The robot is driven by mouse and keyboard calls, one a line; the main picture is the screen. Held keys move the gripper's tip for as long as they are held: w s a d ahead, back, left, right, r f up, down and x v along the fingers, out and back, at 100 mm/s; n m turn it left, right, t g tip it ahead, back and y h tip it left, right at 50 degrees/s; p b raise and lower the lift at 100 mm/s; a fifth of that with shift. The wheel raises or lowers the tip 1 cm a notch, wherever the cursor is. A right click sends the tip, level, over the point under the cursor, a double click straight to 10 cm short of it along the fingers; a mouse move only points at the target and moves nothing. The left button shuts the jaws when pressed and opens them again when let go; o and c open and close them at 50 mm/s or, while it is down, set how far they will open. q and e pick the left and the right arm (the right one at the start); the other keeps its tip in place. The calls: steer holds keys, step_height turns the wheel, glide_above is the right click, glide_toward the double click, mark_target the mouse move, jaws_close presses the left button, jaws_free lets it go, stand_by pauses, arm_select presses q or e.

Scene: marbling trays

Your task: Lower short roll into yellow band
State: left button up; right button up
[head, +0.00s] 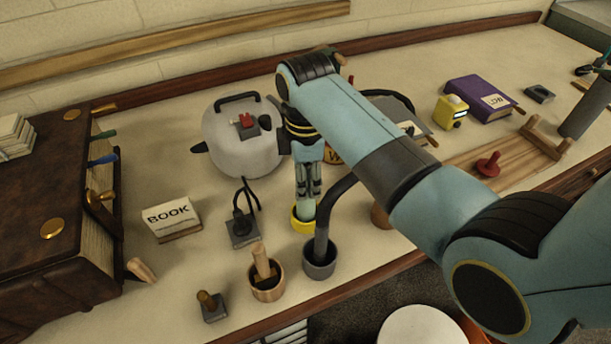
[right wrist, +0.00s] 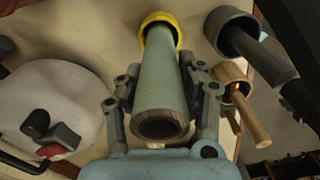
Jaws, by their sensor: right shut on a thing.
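My right gripper (head: 308,186) points down and is shut on a pale green short roll (head: 306,210). In the right wrist view the roll (right wrist: 160,88) stands lengthwise between the two fingers, its hollow brown near end facing the camera. The yellow band (head: 303,225) sits on the table right below the gripper. In the right wrist view the yellow band (right wrist: 171,22) rings the roll's far end. The roll's lower end appears inside the band's rim; how deep is hidden. My left gripper is not in view.
A dark grey cup (head: 320,268) with a thick bent rod stands close in front of the band. A copper-coloured cup (head: 267,290) holds a wooden piece. A big white kettle (head: 240,150) stands behind left. A small BOOK block (head: 172,225) lies left, with bare table around it.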

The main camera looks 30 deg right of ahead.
steer(key=shift+f+b, duration=0.5)
steer(key=shift+f, duration=0.55)
stand_by(0.4)
steer(key=o, duration=1.3)
